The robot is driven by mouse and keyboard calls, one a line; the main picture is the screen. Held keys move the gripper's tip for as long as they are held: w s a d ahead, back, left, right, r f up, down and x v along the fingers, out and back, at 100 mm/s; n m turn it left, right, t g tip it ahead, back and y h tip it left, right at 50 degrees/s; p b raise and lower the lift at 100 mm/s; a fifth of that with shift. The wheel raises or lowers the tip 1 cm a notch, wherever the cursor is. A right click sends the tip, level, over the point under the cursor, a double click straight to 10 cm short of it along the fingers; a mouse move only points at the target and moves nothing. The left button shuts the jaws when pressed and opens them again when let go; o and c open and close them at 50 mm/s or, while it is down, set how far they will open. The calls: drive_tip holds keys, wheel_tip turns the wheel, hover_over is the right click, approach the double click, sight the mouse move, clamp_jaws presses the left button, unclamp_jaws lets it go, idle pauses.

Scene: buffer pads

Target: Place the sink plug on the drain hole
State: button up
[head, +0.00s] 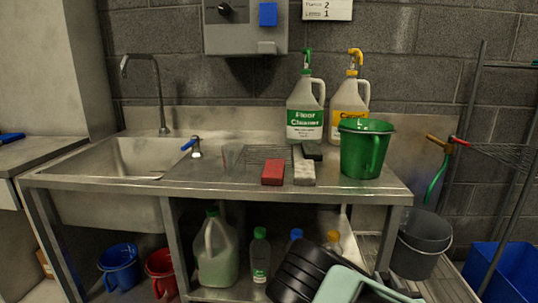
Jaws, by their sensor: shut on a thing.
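The steel sink basin (140,156) is at the left of the counter, under a tall curved faucet (160,95). Its front rim and the low viewing angle hide most of its floor, and I cannot make out the drain hole. I cannot see the sink plug anywhere in the head view. Black and mint-green parts of my arm show at the bottom, right of the middle, in front of the lower shelf. My gripper's fingertips do not show, so I cannot see what they hold.
A small blue-handled tap (195,147) stands by the sink's right edge. On the counter (205,183) are a wire rack, red pad (273,172), pale pad (304,170), cleaner jugs (305,112) and green bucket (363,150). Bottles fill the lower shelf. The counter's front left is clear.

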drive_tip(key=shift+s+d+f, duration=0.1)
drive_tip(key=shift+s+d, duration=0.15)
drive_tip(key=shift+d, duration=0.75)
drive_tip(key=s+r+p, duration=0.2)
drive_tip(key=r+p, duration=0.6)
drive_tip(key=r, duration=0.1)
drive_tip(key=s+r+p, duration=0.2)
drive_tip(key=r+p, duration=0.6)
drive_tip(key=r, duration=0.1)
drive_tip(key=s+f, duration=0.4)
drive_tip(key=s, duration=0.1)
drive_tip(key=shift+a+f+p, duration=0.15)
drive_tip(key=shift+f+p, duration=0.15)
drive_tip(key=shift+f, duration=0.05)
drive_tip(key=shift+a, duration=0.1)
drive_tip(key=shift+w, duration=0.1)
